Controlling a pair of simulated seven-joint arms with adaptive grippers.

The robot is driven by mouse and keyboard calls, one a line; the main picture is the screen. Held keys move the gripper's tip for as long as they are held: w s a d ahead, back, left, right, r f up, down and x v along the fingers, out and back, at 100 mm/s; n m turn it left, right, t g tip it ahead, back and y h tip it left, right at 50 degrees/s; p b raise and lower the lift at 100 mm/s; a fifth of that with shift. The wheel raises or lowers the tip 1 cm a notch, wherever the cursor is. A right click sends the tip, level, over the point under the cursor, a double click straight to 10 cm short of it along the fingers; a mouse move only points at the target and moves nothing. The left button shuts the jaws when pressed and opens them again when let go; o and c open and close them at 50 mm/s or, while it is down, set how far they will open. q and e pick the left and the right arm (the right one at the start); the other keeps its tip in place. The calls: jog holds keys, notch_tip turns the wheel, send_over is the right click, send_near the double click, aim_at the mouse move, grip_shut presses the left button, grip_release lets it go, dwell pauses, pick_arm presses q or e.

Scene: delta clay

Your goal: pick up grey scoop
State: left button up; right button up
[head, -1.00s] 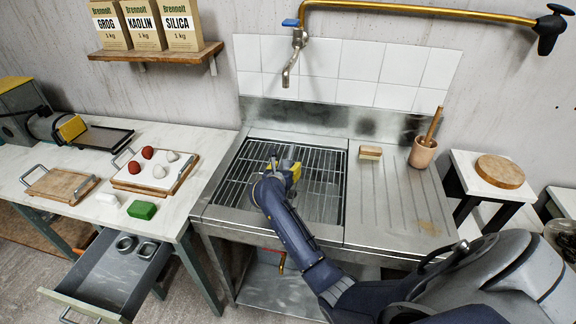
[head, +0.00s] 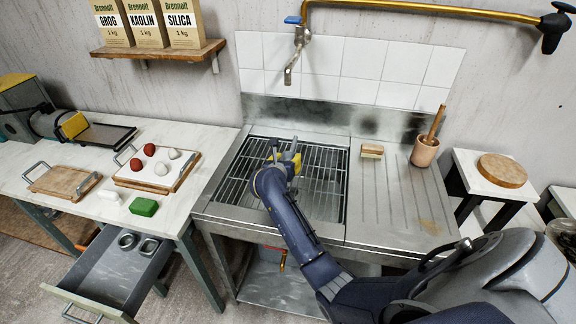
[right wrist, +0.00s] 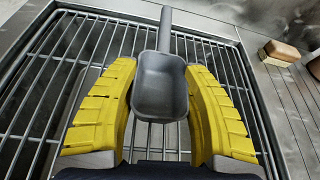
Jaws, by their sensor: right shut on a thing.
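The grey scoop (right wrist: 160,88) shows in the right wrist view between the two yellow fingers of my right gripper (right wrist: 160,72). Its bowl is toward the camera and its handle points away, toward the far side of the rack. The fingers are shut on the sides of the bowl. I cannot tell whether the scoop touches the rack. My left gripper is not in view.
The wire rack (head: 322,180) fills the sink. A brush (head: 371,151) and a mortar with pestle (head: 424,150) stand on the drainboard to the right. The tap (head: 291,65) hangs above the back. Left, a bench holds a board with clay balls and a green block (head: 144,206).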

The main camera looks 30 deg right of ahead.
notch_tip(320, 180, up, 17)
jog(key=s+a+r+n+t+y, duration=0.2)
jog(key=a+r+n+y, duration=0.2)
jog(key=a, duration=0.6)
jog(key=s+a+r+n+t+y, duration=0.2)
jog(key=a+r+n+y, duration=0.2)
jog(key=a, duration=0.7)
jog(key=shift+s+r+n+y, duration=0.4)
jog(key=shift+n+y, duration=0.3)
jog(key=shift+y, duration=0.3)
jog(key=shift+w, duration=0.1)
